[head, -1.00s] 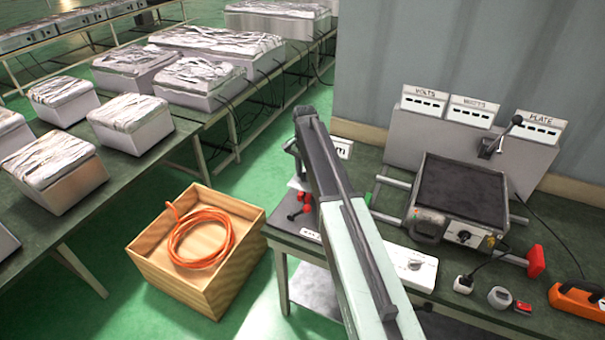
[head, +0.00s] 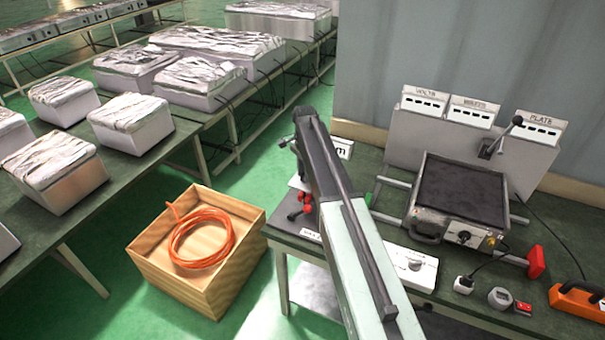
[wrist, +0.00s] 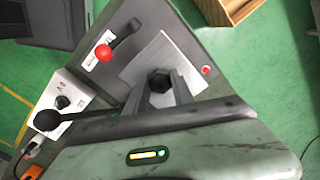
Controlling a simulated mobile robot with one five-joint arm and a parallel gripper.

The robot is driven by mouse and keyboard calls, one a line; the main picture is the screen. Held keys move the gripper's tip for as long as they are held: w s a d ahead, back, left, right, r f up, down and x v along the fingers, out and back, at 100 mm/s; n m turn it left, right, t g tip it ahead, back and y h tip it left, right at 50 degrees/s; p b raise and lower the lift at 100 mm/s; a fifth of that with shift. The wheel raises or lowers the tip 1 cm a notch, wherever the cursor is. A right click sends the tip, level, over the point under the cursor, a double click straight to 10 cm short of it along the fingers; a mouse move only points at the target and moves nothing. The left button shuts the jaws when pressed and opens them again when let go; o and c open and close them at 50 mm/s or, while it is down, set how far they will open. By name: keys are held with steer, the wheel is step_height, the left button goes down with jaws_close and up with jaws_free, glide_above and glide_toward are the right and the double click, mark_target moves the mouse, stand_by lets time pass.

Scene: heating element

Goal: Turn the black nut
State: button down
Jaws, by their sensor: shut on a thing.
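The black nut (wrist: 160,83) sits on a light metal plate (wrist: 140,70) in the wrist view. It looks hexagonal and dark. My gripper (wrist: 166,88) has its two grey fingers on either side of it, shut on the nut. The finger contact on the far sides is partly hidden. In the head view my arm covers the nut and my gripper.
In the head view a hot plate (head: 462,190) stands right of my arm. A wooden crate with orange cable (head: 200,238) is on the floor.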

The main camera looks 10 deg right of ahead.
steer(key=shift+w, duration=0.1)
steer(key=c, duration=1.1)
jaws_free()
steer(key=shift+r, duration=0.1)
step_height(320, 180, up, 8)
steer(key=p, duration=0.8)
steer(key=shift+f, duration=0.2)
